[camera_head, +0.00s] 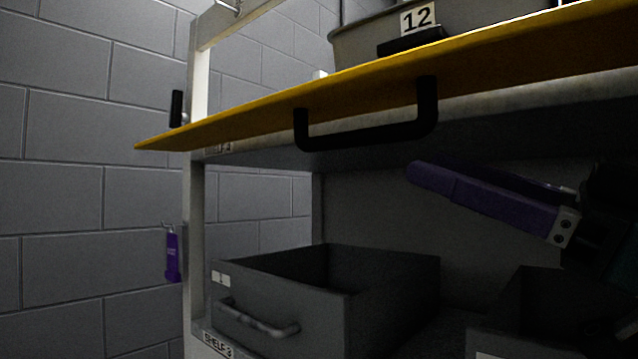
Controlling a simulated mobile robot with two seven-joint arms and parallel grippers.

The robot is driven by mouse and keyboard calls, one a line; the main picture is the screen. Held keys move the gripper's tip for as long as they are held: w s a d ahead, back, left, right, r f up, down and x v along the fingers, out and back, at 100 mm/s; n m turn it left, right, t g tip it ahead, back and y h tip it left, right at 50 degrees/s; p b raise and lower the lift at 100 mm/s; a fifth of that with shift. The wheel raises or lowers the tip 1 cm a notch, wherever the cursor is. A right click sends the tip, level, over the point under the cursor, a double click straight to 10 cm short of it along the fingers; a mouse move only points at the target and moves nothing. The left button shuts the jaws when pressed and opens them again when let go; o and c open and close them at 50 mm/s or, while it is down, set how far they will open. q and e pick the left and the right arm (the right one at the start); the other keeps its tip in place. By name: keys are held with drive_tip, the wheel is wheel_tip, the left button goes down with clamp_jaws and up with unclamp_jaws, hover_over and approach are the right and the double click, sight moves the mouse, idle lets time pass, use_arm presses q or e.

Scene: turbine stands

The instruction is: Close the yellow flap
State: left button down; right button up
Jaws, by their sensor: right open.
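The yellow flap (245,120) spans the upper part of the head view as a thin sheet, its left corner jutting past the shelf post. It stands out roughly level at the height of the upper shelf, so it is open. Its black bar handle (370,135) hangs below it. My right gripper (440,178), with purple fingers, comes in from the right below the flap. It is open, holds nothing that I can see, and appears apart from the handle. My left gripper is out of view.
A grey bin labelled 12 (440,40) stands above the flap. Below are an open dark bin (285,310) with a handle and another dark bin (510,325) at right. The shelf post (197,230) carries a hanging purple item (173,255). A block wall (60,200) is at left.

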sight(356, 138)
drive_tip(key=p+x, duration=0.1)
drive_tip(key=x, duration=0.2)
drive_tip(key=p+x, duration=0.2)
drive_tip(key=x, duration=0.1)
drive_tip(key=p+x, duration=0.2)
drive_tip(key=shift+a+r, duration=0.3)
drive_tip(key=shift+r, duration=0.2)
drive_tip(key=shift+w+a+p, duration=0.25)
drive_tip(key=shift+a+p, duration=0.05)
drive_tip(key=shift+a, duration=0.05)
drive_tip(key=shift+c, duration=0.3)
clamp_jaws()
